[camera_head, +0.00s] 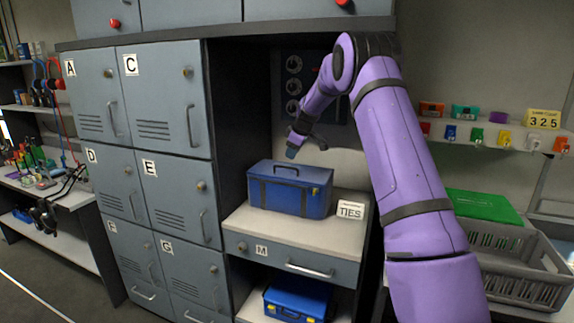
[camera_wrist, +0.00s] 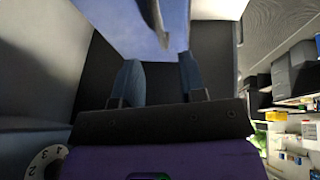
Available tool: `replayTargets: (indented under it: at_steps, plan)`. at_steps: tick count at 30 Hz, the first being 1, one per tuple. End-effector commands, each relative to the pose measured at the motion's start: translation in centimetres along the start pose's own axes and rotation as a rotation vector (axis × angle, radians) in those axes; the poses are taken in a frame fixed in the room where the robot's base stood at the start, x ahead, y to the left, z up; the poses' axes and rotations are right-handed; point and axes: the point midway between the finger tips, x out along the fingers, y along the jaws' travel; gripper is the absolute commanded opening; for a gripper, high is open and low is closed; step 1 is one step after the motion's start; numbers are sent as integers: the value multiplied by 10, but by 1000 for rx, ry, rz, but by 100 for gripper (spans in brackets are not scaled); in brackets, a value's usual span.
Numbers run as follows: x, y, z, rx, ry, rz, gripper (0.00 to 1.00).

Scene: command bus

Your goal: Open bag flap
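A blue bag (camera_head: 288,197) with dark straps and a dark handle on its top stands on the counter inside the cabinet bay. Its top looks closed. My gripper (camera_head: 291,152) is just above the top of the bag, pointing down. In the wrist view the two fingers of my gripper (camera_wrist: 160,72) are spread apart with nothing between them. The light blue bag (camera_wrist: 115,22) shows beyond the fingertips, with its dark handle across it. I cannot tell whether a fingertip touches the bag.
A "TIES" sign (camera_head: 350,211) stands right of the bag. Drawer M (camera_head: 290,258) is below the counter, with a second blue case (camera_head: 296,302) under it. Grey lockers (camera_head: 150,100) wall the left. A grey crate (camera_head: 515,265) and a green panel (camera_head: 483,205) are at the right.

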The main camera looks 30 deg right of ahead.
Motion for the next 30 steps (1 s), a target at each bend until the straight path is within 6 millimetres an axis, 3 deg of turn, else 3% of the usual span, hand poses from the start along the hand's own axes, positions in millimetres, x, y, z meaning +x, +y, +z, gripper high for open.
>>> replayTargets:
  at_steps: [3,10,24,30]
  plan:
    - [23,0,0,1,-1,-2,38]
    - [55,0,0,0,-1,-1,38]
    - [66,0,0,1,0,1,38]
    - [66,0,0,1,0,1,0]
